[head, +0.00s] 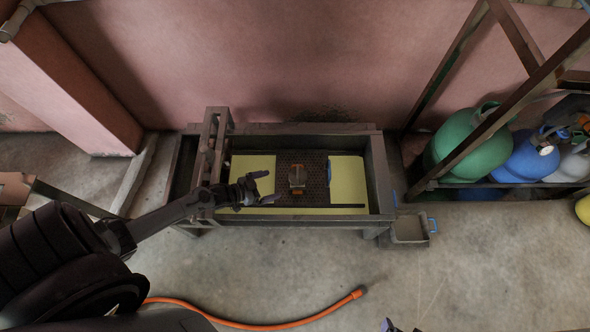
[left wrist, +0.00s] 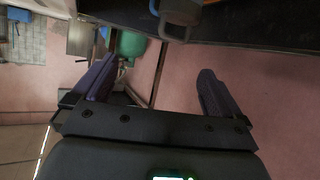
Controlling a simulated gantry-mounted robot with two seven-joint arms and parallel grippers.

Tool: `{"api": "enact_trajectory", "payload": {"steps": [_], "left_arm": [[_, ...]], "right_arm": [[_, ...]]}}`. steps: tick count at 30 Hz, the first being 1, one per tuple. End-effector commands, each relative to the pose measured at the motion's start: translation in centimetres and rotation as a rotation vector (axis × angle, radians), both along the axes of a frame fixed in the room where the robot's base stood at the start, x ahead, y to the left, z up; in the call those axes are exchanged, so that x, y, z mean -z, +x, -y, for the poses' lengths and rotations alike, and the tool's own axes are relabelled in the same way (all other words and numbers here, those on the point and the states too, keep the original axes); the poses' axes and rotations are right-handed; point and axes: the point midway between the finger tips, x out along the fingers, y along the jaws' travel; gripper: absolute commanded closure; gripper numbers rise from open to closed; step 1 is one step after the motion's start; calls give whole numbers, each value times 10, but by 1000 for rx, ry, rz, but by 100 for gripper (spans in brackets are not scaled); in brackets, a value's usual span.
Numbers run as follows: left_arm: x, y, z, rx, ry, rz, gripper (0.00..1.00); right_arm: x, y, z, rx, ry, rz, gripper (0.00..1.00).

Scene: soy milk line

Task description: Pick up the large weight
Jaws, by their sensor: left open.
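A small grey block with orange on it, which looks like the weight (head: 297,176), sits on a dark perforated plate (head: 313,192) in the middle of the bench trough. My left gripper (head: 271,186) is open and empty just left of the block, with its fingers pointing toward it. In the left wrist view, the open fingers (left wrist: 158,70) show with nothing between them. A grey handled object (left wrist: 178,12) stands beyond them at the top edge, partly cut off. A small purple piece at the bottom edge of the head view appears to be my right gripper (head: 389,325), mostly out of frame.
Yellow panels (head: 348,180) lie on both sides of the plate, with a blue strip (head: 329,172) beside the right one. A metal upright frame (head: 211,145) rises at the trough's left. A blue-handled tray (head: 409,229) is at right. An orange hose (head: 260,327) crosses the floor.

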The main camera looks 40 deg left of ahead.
Motion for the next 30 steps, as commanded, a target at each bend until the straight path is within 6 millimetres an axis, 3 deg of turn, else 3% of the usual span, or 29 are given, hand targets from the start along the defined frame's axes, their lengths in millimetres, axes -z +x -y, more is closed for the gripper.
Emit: {"api": "enact_trajectory", "payload": {"steps": [1, 6, 13, 22, 30], "left_arm": [[26, 6, -7, 0, 12, 5, 0], [43, 23, -19, 5, 35, 30, 0], [53, 39, -19, 6, 40, 47, 0], [68, 73, -6, 5, 39, 49, 0], [72, 83, -1, 5, 40, 47, 0]], "right_arm": [[28, 0, 0, 1, 1, 0, 17], [57, 0, -2, 4, 6, 0, 17], [74, 0, 1, 5, 1, 1, 17], [96, 0, -1, 2, 3, 2, 17], [101, 0, -1, 3, 3, 2, 17]]}}
